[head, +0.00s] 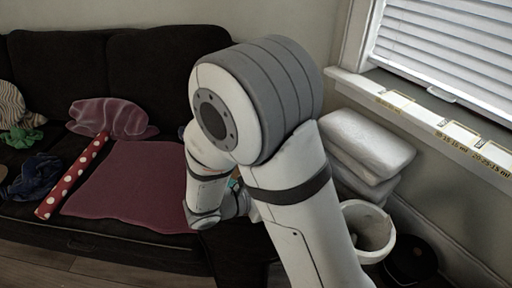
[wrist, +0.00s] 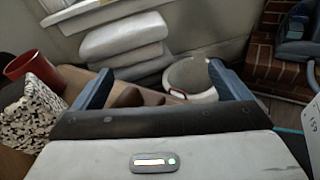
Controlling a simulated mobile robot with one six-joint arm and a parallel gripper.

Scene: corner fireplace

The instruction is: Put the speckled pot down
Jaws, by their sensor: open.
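The black-and-white speckled pot (wrist: 36,108) is at the left edge of the wrist view, beside and outside the left finger of my gripper (wrist: 160,71). Its lower part runs behind other things, and I cannot tell what it rests on. My gripper is open, its two blue fingers wide apart with nothing held between them. In the head view my own arm hides the gripper, and I cannot make out the speckled pot there.
A red cup (wrist: 30,65) is behind the speckled pot. Brown rounded things (wrist: 128,97) lie beyond the fingers. A white bucket (head: 385,243) and stacked white cushions (head: 362,145) stand at the right. The dark sofa (head: 95,238) holds a maroon cloth (head: 135,180) and a polka-dot roll (head: 72,175).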

